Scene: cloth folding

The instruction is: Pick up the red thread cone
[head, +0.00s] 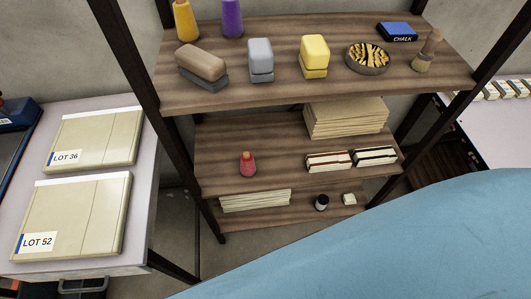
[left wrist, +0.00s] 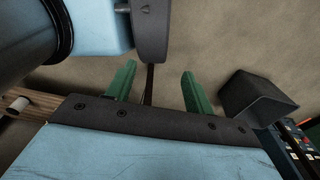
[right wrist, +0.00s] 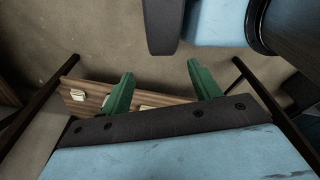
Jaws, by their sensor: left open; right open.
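The red thread cone (head: 248,164) appears to be the small red, tapered item with an orange-toned tip, standing upright on the left part of the middle shelf (head: 218,160). It does not show clearly in either wrist view. My left gripper (left wrist: 157,82) is open and empty, its two green fingers apart, with bare floor or wall behind them. My right gripper (right wrist: 162,82) is open and empty, with wooden shelving (right wrist: 150,98) behind its fingers at a distance. Neither gripper shows in the head view.
The top shelf (head: 225,95) holds a yellow cone (head: 186,22), a purple cone (head: 232,18), several blocks and a round dish (head: 367,57). Paper stacks (head: 345,117) and boxes share the middle shelf. Dark posts frame the shelving. A pale table (head: 145,190) stands left.

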